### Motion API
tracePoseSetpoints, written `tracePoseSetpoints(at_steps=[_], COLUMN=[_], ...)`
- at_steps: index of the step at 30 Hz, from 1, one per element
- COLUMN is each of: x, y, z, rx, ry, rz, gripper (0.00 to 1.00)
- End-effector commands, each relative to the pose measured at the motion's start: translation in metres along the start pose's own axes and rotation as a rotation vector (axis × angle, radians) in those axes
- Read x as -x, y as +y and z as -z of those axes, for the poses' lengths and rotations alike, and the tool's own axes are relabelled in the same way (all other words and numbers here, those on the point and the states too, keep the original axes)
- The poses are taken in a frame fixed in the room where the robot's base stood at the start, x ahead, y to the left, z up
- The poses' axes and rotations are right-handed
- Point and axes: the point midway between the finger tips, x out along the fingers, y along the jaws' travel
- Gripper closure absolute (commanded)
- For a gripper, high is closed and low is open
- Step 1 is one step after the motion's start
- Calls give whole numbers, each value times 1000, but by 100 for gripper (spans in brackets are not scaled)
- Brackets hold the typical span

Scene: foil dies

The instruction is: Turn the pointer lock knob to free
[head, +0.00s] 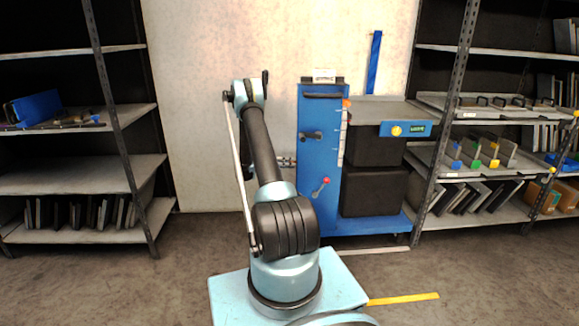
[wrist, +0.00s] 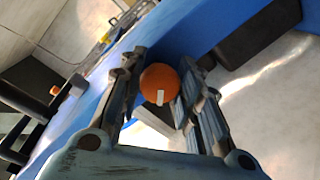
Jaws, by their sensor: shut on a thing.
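A round orange knob (wrist: 160,84) with a short white mark sits between the two fingers of my gripper (wrist: 165,90) in the wrist view. My gripper is shut on this knob, with a finger at either side of it. A pale strip shows just below the knob. In the head view an orange piece (head: 346,103) sits at the top of a white scale (head: 343,140) on the blue cabinet's right edge. My gripper cannot be made out clearly in the head view. I see no readable lock or free marking.
The blue cabinet (head: 312,205) carries a black handle knob (head: 311,135) and a red-tipped lever (head: 326,181). A grey tabletop (head: 378,110) with a yellow button (head: 396,131) stands to its right. Shelves (head: 75,163) flank both sides. Floor in front is mostly open.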

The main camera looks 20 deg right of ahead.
Motion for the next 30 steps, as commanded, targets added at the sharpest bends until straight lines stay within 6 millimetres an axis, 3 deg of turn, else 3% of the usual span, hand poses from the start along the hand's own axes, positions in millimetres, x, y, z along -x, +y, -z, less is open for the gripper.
tracePoseSetpoints(at_steps=[18,30], x=[2,2], y=[-1,-2], z=[0,0], rx=[554,760], ry=[-68,-93], rz=[-7,-9], gripper=[92,92])
